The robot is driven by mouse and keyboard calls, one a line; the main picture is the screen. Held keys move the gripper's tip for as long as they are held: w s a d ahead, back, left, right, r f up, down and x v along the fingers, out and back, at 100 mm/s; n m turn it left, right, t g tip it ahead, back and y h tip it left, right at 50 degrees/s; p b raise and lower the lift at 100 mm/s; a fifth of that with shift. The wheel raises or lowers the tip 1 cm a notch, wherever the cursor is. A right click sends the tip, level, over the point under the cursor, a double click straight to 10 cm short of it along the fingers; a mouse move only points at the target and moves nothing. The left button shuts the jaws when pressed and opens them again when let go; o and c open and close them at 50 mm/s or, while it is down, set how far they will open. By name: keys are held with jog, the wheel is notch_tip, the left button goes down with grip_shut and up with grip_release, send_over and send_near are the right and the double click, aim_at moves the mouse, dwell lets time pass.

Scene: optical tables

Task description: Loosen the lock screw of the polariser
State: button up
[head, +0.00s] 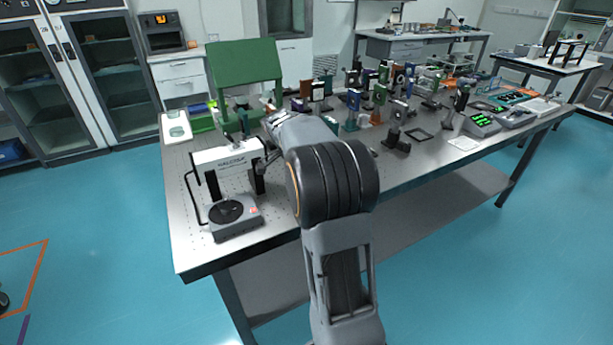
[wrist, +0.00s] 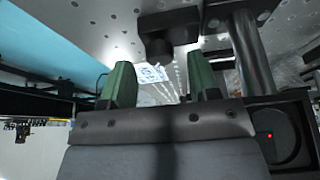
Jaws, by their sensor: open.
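My gripper (wrist: 162,82) shows in the wrist view with its two green fingers spread apart and nothing visible between them. A dark blocky part (wrist: 168,28) is just beyond the fingertips, beside a thick dark post (wrist: 252,52); I cannot tell whether these belong to the polariser. No lock screw can be made out. In the head view my own arm covers much of the table's left-middle part, and my gripper cannot be made out clearly there. Several mounted optics (head: 353,99) stand on the table beyond the arm; I cannot tell which is the polariser.
A white-and-grey instrument with a black round plate (head: 232,212) stands at the table's near left. A green stand (head: 245,68) rises behind. Boxes with green displays (head: 481,123) sit at the right. The table's front left corner (head: 196,254) is bare.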

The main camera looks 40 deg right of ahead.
jog(key=p+v, duration=0.1)
jog(key=v, duration=1.1)
